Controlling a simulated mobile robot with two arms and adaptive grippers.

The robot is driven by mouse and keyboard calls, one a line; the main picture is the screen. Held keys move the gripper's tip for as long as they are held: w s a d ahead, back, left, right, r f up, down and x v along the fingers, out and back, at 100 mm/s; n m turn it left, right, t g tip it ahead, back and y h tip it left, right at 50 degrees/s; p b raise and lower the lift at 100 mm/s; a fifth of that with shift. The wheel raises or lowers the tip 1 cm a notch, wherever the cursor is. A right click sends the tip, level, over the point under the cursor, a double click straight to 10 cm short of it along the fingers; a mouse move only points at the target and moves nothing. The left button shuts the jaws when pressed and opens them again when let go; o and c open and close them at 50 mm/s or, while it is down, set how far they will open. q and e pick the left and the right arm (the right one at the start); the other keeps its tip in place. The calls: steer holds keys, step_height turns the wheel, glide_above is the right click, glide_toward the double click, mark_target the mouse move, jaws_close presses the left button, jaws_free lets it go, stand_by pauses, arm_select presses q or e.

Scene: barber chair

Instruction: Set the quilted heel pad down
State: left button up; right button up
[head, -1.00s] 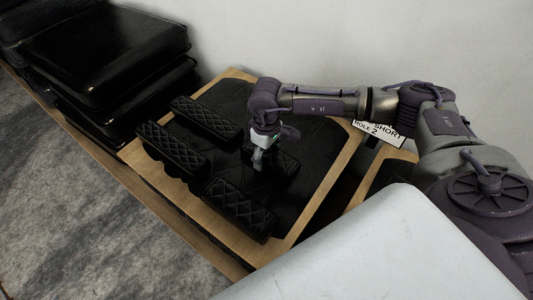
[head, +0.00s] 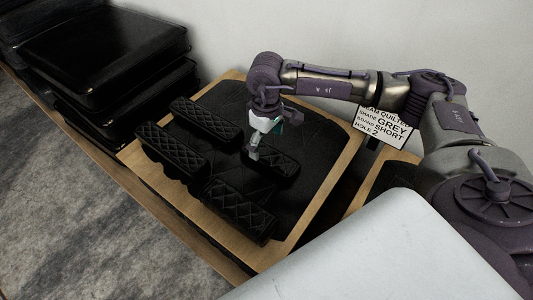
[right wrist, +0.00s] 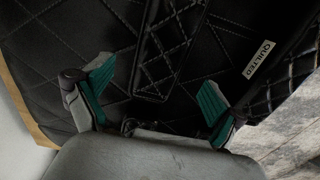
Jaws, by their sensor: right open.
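A black heel pad (head: 278,167) lies on the black quilted panel (head: 306,134), at the right of several similar black pads. My right gripper (head: 253,153) is above its left end, open. In the right wrist view the green-lined fingers (right wrist: 155,98) stand wide apart with nothing between them. A stitched black piece (right wrist: 172,45) lies beyond them; I cannot tell which pad it is. A small tag reading "QUILTED" (right wrist: 258,60) is on the black surface at right. My left gripper is not in view.
The panel lies on a wooden board (head: 330,190). Other pads (head: 205,118) (head: 172,148) (head: 240,207) lie close by. Black cushions (head: 105,55) are stacked at the upper left. A printed sign (head: 385,127) stands at right, beside my arm.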

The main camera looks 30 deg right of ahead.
mark_target(267, 154)
step_height(267, 154, up, 6)
steer(key=shift+f, duration=0.1)
stand_by(0.6)
